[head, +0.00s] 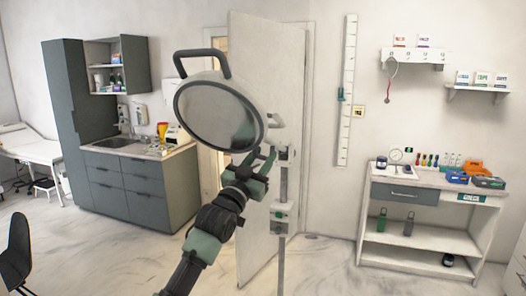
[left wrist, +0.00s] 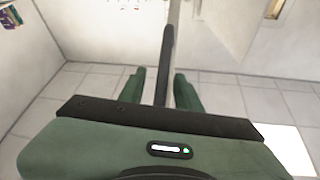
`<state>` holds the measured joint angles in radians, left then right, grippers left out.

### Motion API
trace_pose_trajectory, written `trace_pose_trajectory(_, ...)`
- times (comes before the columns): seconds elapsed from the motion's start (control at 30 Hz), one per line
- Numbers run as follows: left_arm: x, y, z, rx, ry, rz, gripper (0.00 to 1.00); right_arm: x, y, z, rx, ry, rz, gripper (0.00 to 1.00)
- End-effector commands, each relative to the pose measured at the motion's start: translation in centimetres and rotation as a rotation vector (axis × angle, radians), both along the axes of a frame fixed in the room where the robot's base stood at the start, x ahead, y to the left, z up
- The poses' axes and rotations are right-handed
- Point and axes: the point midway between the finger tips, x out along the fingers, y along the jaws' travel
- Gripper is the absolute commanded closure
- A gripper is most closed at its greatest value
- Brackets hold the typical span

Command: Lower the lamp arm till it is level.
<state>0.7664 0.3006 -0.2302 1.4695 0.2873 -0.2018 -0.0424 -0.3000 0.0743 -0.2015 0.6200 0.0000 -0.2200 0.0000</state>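The lamp has a round grey head (head: 218,114) with a dark loop handle (head: 205,58) on top and a small dark grip at its right edge. A light upright pole (head: 283,190) with brackets stands just right of it; where the lamp arm joins is hard to make out. My left gripper (head: 262,156) is just below the right edge of the lamp head. In the left wrist view its green fingers (left wrist: 159,88) are apart, with a dark bar (left wrist: 166,60) between them and gaps visible on both sides. My right gripper is not in view.
A pale door (head: 262,80) stands behind the lamp. A dark cabinet with a sink (head: 138,146) is at left, with a chair (head: 15,255) nearer. A supply table (head: 410,179) is at right. Floor between is clear.

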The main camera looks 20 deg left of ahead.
Motion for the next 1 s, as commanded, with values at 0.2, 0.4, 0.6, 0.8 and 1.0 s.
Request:
trace_pose_trajectory(0.2,0.33,-0.05,-0.04,0.000,0.002,0.000,0.67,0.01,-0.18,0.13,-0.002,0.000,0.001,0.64)
trace_pose_trajectory(0.4,0.30,-0.04,-0.03,0.000,0.002,0.000,0.94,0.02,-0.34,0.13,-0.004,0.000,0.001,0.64)
trace_pose_trajectory(0.6,0.29,-0.03,0.00,0.000,0.001,0.000,1.00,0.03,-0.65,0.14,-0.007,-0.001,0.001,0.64)
trace_pose_trajectory(0.8,0.28,-0.04,0.02,0.000,0.001,0.000,1.00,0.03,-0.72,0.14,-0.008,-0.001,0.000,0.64)
trace_pose_trajectory(1.0,0.28,-0.04,0.03,0.000,0.001,0.000,1.00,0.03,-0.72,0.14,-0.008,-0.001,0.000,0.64)
